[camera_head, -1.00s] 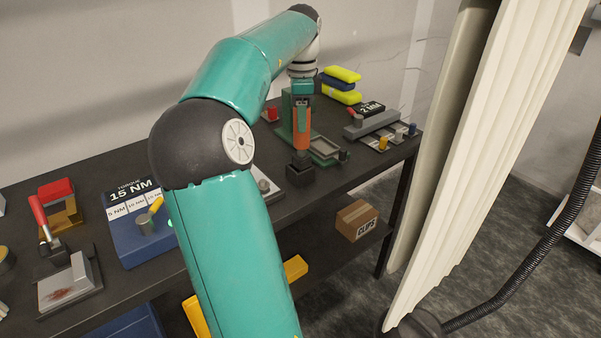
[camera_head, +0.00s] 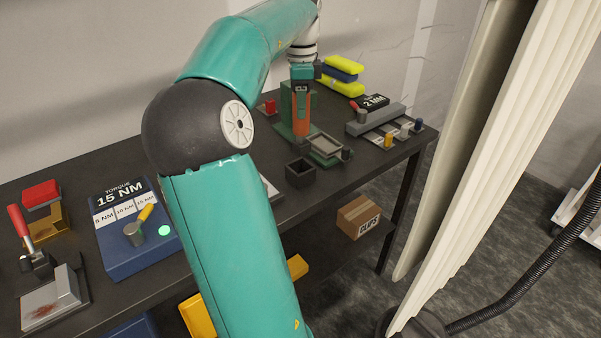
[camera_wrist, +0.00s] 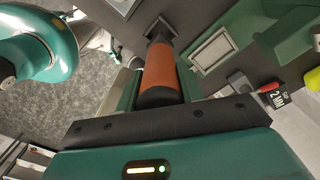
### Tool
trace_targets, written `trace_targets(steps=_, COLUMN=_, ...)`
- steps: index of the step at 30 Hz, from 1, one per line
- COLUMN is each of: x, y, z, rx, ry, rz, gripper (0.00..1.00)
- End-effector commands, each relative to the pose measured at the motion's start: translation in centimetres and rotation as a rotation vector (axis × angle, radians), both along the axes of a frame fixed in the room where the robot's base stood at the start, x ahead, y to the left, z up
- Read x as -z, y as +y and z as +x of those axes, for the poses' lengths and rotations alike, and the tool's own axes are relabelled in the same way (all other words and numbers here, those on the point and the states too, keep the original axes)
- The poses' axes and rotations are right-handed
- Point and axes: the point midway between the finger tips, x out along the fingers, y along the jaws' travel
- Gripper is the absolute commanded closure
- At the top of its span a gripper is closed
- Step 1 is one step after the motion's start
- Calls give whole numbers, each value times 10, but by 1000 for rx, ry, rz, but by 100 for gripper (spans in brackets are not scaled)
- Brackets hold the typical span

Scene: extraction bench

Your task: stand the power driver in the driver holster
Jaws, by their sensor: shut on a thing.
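The power driver (camera_head: 301,120), an orange cylinder with dark ends, hangs roughly upright in my gripper (camera_head: 301,96). My gripper is shut on its upper part. The driver holster (camera_head: 300,173) is a dark, square, open-topped box on the bench. In the head view the driver's lower end appears above and behind the holster, apart from it. In the wrist view the driver (camera_wrist: 159,72) points toward the holster (camera_wrist: 160,27), which shows just past its far end. The wrist view does not show the exact gap.
A green fixture (camera_head: 285,108) stands close behind the driver, with a grey tray (camera_head: 325,146) to the right. A rail with coloured knobs (camera_head: 388,139) lies farther right. A blue torque unit (camera_head: 137,235) is at left. A pale curtain (camera_head: 470,150) hangs beyond the bench's right end.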

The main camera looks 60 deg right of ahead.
Motion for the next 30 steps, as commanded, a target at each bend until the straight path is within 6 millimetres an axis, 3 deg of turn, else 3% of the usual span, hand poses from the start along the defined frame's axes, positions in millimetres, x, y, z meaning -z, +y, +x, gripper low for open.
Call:
trace_targets(steps=20, x=89, y=-5, z=1, rx=1, ry=1, rz=0, gripper=85)
trace_targets(steps=30, x=94, y=-5, z=2, rx=0, ry=0, rz=-2, gripper=85)
